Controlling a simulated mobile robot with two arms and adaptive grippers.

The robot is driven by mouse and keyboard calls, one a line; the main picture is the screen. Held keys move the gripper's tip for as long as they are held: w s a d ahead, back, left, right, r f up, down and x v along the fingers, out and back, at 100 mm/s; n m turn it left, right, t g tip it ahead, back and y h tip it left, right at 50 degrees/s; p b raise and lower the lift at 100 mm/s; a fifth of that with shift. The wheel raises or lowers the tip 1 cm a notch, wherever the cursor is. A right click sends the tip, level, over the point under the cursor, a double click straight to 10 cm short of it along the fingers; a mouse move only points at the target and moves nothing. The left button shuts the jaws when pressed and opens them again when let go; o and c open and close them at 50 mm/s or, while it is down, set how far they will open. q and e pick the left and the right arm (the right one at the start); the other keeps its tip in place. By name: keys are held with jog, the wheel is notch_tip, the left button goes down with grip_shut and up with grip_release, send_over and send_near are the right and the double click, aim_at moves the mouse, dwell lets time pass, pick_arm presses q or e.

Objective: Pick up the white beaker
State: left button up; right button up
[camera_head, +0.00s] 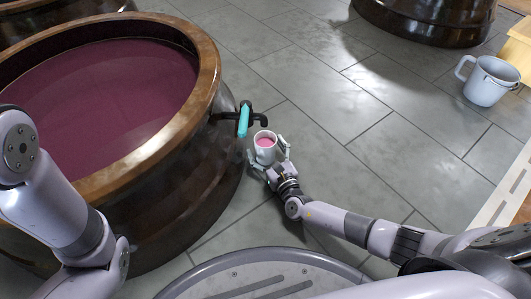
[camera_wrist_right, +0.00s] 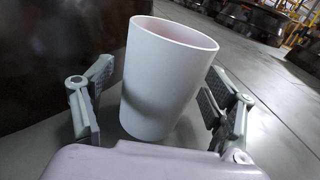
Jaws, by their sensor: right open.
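The white beaker (camera_head: 265,152) is between the fingers of my right gripper (camera_head: 269,160), beside the big jar and close to its spout. It holds pink liquid, seen from above in the head view. In the right wrist view the beaker (camera_wrist_right: 160,85) is a plain tapered cup, tilted in the picture. The two fingers of my right gripper (camera_wrist_right: 158,108) are open to its left and right, with a visible gap at the right finger. My left arm shows at the left edge of the head view, but its gripper is out of view.
The large brown jar (camera_head: 205,125) full of dark pink liquid fills the left side. Its black spout with a turquoise handle (camera_head: 243,120) juts out near the beaker. A grey-blue bucket (camera_head: 487,84) stands at the far right. The grey tiled floor (camera_head: 370,130) between is clear.

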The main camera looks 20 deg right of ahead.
aim_at(267, 132)
jog(key=shift+w, duration=0.35)
jog(key=shift+c, duration=0.3)
jog(key=c, duration=1.6)
jog(key=shift+o, duration=0.2)
jog(key=shift+r, duration=0.2)
jog(key=shift+s+d+r+p, duration=0.15)
jog(key=shift+r+p, duration=0.35)
jog(key=shift+p, duration=0.35)
notch_tip(267, 132, up, 6)
jog(key=p, duration=0.5)
jog(key=shift+r, duration=0.15)
jog(key=s+d+p, duration=0.1)
jog(key=s+d, duration=0.2)
jog(key=d, duration=0.6)
jog(key=s+d+p, duration=0.2)
jog(key=s+d, duration=0.1)
jog(key=d, duration=0.6)
jog(key=shift+s+d+f, duration=0.2)
jog(key=shift+f, duration=0.05)
